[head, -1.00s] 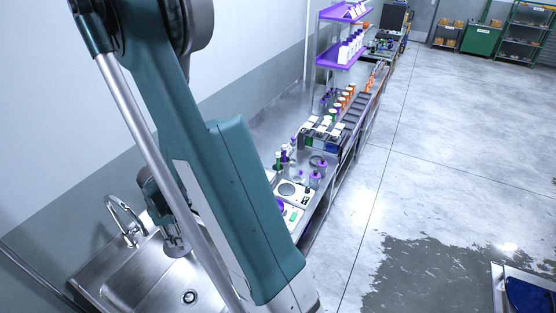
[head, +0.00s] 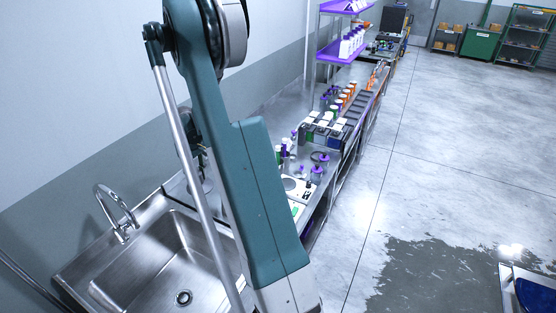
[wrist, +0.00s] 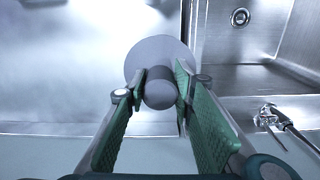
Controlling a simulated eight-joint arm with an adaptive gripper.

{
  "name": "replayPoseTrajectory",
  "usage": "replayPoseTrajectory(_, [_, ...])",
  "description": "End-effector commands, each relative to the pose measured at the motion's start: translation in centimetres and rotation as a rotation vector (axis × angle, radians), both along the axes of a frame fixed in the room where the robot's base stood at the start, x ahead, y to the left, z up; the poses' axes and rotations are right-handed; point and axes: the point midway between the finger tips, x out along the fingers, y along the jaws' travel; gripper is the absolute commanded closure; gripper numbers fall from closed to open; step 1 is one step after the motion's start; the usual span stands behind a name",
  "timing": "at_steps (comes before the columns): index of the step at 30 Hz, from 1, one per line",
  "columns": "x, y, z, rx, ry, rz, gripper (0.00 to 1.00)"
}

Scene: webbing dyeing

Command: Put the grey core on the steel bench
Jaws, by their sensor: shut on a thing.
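The grey core (wrist: 152,52) is a round disc with a short thick hub, in the upper middle of the wrist view. My gripper (wrist: 160,88) is shut on its hub, one green-padded finger on each side. The steel bench (wrist: 70,65) is the shiny flat surface below and left of the core. The bench also shows in the head view (head: 262,122), running back along the wall. I cannot tell whether the core touches the bench. In the head view my arm mostly hides the gripper, and the core is not clearly seen.
A steel sink (head: 160,262) with a curved tap (head: 118,208) is at the left. The sink (wrist: 255,40) lies right of the core in the wrist view. Bottles, a white scale (head: 296,187) and racks (head: 325,128) stand farther along the bench. A purple shelf (head: 345,50) rises behind.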

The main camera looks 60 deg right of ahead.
Motion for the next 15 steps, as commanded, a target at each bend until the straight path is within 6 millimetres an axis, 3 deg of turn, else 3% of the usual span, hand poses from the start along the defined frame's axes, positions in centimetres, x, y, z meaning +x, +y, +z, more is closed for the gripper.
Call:
replayPoseTrajectory(3, [0.5, -3.9, -0.6, 0.000, 0.000, -0.089, 0.88])
replayPoseTrajectory(6, [0.7, -6.3, -0.5, 0.000, 0.000, -0.145, 0.88])
replayPoseTrajectory(10, [0.9, -8.3, -0.4, 0.000, 0.000, -0.192, 0.88])
replayPoseTrajectory(15, [0.9, -9.2, -0.3, 0.000, 0.000, -0.216, 0.88])
